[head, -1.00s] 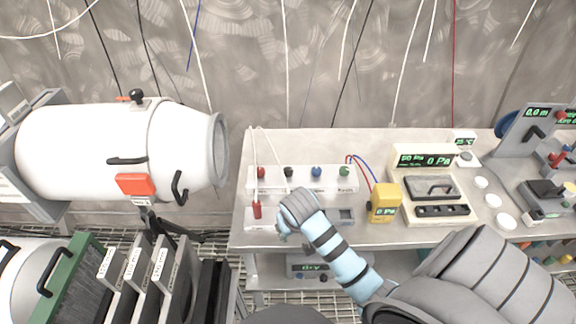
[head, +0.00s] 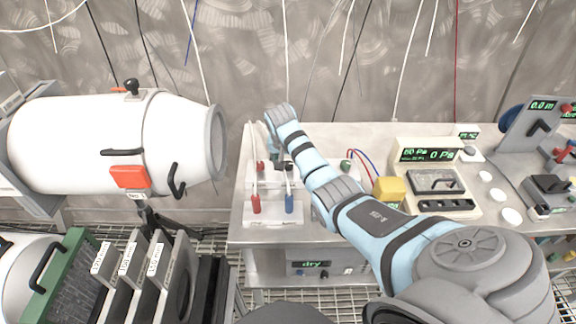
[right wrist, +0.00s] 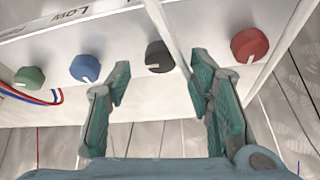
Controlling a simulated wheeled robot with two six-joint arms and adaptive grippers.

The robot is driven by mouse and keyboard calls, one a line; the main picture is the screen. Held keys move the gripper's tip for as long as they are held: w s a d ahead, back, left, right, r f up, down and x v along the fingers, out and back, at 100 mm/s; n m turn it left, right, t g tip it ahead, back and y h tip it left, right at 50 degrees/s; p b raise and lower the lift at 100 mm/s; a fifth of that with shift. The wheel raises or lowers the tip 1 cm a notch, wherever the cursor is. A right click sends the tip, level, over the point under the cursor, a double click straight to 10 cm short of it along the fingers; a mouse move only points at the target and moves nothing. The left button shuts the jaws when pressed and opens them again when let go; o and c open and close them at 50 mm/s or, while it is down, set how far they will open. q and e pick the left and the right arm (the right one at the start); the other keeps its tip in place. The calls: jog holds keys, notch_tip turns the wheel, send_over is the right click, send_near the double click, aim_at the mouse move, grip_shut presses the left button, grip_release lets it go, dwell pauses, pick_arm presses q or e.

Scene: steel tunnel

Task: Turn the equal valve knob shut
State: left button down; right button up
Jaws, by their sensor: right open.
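The valve panel, a white block (head: 333,174) on the bench, carries a row of knobs. In the right wrist view they are green (right wrist: 30,77), blue (right wrist: 85,68), black (right wrist: 160,56) and red (right wrist: 249,45), each with a pale mark on its face. No label reading "equal" is legible. My right gripper (right wrist: 162,66) is open, its fingers apart with the black knob showing between the tips; I cannot tell whether they touch it. In the head view my right arm reaches over the panel and hides the blue knob. My left gripper is not in view.
One hose passes close to my finger. A yellow meter (head: 390,188) and a grey-white gauge case (head: 436,181) stand to the right. A large white cylinder (head: 85,145) is left.

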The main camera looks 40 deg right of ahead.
jog(key=shift+x, duration=1.1)
